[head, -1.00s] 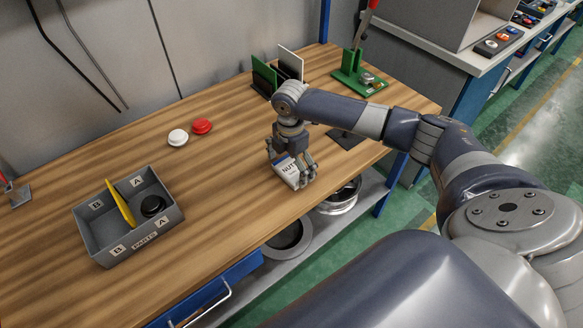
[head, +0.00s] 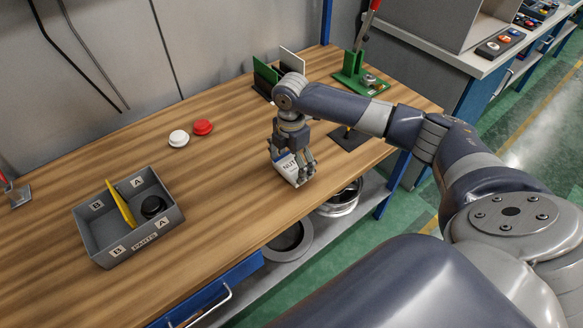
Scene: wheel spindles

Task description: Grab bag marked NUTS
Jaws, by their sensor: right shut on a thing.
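The white bag marked NUTS (head: 288,169) is at the front part of the wooden table, right of the middle. Part of its lettering shows; its upper part is hidden by fingers. My right gripper (head: 292,161) comes down from above, with its fingers on both sides of the bag, and is shut on it. I cannot tell whether the bag still touches the table. My left gripper is not in the head view.
A grey parts bin (head: 95,236) with a yellow divider stands at the left. A white button (head: 178,138) and a red button (head: 203,127) lie behind. A green fixture (head: 358,80) and upright plates (head: 292,62) stand at the back. The table (head: 225,190) is clear between bin and bag.

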